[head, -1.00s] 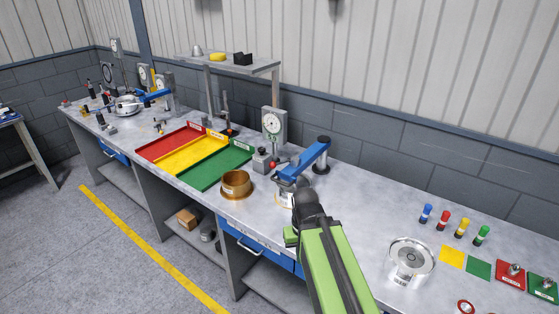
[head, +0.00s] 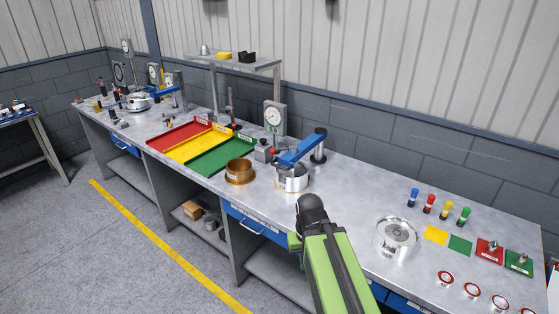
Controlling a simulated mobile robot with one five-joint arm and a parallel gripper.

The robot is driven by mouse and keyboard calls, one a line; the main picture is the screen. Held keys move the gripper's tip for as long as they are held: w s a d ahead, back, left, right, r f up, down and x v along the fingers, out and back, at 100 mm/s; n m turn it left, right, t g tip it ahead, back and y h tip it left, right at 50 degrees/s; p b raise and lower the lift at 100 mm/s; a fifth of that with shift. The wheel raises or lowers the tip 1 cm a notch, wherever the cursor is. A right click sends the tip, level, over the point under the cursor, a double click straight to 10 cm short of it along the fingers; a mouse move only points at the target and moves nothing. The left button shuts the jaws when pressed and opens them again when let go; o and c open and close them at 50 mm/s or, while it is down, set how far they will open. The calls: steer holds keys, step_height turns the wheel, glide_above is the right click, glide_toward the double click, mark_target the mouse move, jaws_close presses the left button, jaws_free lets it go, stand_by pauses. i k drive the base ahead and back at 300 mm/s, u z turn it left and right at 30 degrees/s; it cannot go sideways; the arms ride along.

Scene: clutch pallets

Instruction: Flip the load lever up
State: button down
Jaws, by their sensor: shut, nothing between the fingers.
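A small lever with a red knob (head: 273,151) shows beside a grey block (head: 263,150) at the foot of the dial gauge (head: 273,117). It is too small to tell its angle. A blue arm (head: 302,150) reaches from a dark post (head: 319,146) over a silver drum (head: 291,179) on the bench. My green arm (head: 334,270) rises from the bottom of the view. Its dark end joint (head: 311,205) lies in front of the bench's front edge, below the drum in the picture. My gripper does not show beyond that joint.
A brass cup (head: 239,171) stands left of the drum, beside red, yellow and green trays (head: 212,160). Right of my arm are a silver disc (head: 397,236), several coloured pegs (head: 429,204) and pads. A shelf (head: 238,64) stands behind. Floor is clear at left.

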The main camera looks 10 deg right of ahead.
mark_target(273, 151)
steer(key=z, duration=0.55)
steer(key=i, duration=1.05)
steer(key=u, duration=2.15)
steer(key=k, duration=0.95)
steer(key=z, duration=0.05)
steer(key=i, duration=0.95)
steer(key=u, duration=0.05)
